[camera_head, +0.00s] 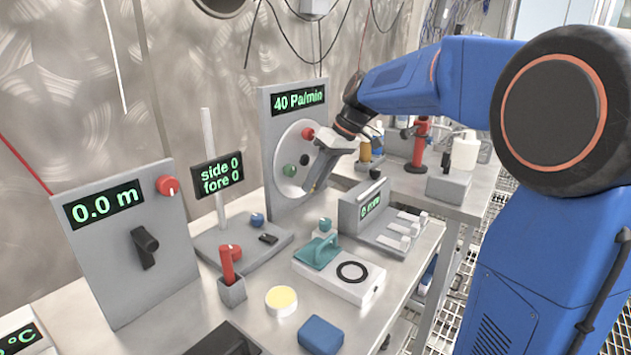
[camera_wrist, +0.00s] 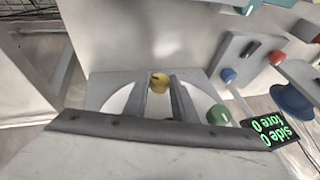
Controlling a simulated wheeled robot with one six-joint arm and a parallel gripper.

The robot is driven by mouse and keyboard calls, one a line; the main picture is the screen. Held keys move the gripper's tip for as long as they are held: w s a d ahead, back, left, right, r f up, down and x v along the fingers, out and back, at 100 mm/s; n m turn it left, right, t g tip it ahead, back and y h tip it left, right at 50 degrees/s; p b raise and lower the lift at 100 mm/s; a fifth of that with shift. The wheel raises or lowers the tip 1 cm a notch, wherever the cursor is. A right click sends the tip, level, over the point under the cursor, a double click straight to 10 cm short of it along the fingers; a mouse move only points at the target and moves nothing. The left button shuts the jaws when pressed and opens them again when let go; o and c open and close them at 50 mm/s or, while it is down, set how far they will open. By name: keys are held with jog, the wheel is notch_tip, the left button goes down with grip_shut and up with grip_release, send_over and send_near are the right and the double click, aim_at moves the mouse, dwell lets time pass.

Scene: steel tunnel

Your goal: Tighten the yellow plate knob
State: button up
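In the wrist view the yellow knob (camera_wrist: 159,84) sits on the white plate, between the two fingertips of my gripper (camera_wrist: 159,76). The fingers are apart, with a gap seen on each side of the knob. The green knob (camera_wrist: 218,115) is beside one finger.
A side/fore display (camera_head: 218,174) on a post stands left of the panel. A grey box (camera_head: 362,207) with a small display and white levers stands close on the right.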

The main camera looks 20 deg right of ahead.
jog(key=shift+d, duration=0.1)
jog(key=shift+w+d+f+m+g+y, duration=0.1)
jog(key=shift+w+d+m+g+y, duration=0.1)
jog(key=shift+g+y, duration=0.3)
jog(key=shift+w+d+f+m+g+y, duration=0.1)
jog(key=shift+m+g+y, duration=0.15)
jog(key=shift+y, duration=0.45)
jog(key=shift+d+f+m+g+y, duration=0.15)
jog(key=shift+g+y, duration=0.2)
jog(key=shift+y, duration=0.2)
jog(key=shift+a+m+g+y, duration=0.1)
jog(key=shift+g+y, duration=0.2)
jog(key=shift+y, duration=0.25)
jog(key=y, duration=0.1)
jog(key=g+y, duration=0.1)
jog(key=y, duration=0.1)
jog(key=shift+w+d+f+m, duration=0.15)
jog(key=shift+f+m, duration=0.1)
jog(key=shift+m, duration=0.15)
jog(key=shift+f+m+g+y, duration=0.2)
jog(key=shift+g+y, duration=0.2)
jog(key=shift+y, duration=0.25)
jog(key=shift+f+m+g+y, duration=0.1)
jog(key=shift+m+g+y, duration=0.1)
jog(key=shift+g+y, duration=0.35)
jog(key=o, duration=1)
jog(key=shift+o, duration=0.2)
